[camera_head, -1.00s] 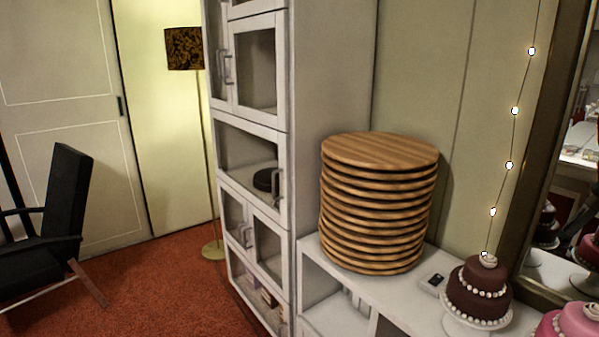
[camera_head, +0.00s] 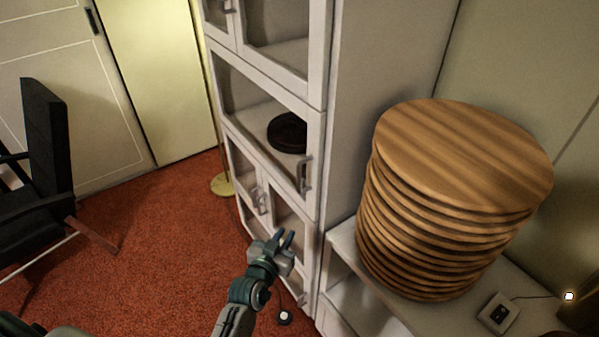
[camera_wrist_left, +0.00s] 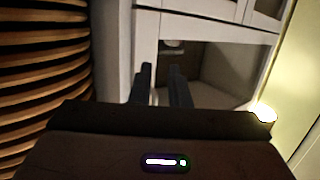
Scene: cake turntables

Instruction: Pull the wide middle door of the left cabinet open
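The left cabinet (camera_head: 370,110) is tall and white with glazed doors. Its wide middle door (camera_head: 262,125) looks shut; a dark round object (camera_head: 287,132) shows behind its glass. The door's upright metal handle (camera_head: 304,174) is at its right end. My left gripper (camera_head: 284,241) is in front of the cabinet, below and a little left of that handle and apart from it. In the left wrist view its two dark fingers (camera_wrist_left: 163,84) stand apart with nothing between them. The cabinet front (camera_wrist_left: 210,65) is beyond them. My right gripper is in neither view.
A stack of round wooden boards (camera_head: 455,160) stands on a low white unit (camera_head: 345,240) right of the cabinet. Below the middle door are two smaller doors (camera_head: 265,200). A black chair (camera_head: 45,150) is at the left. Red carpet (camera_head: 165,240) is clear in front.

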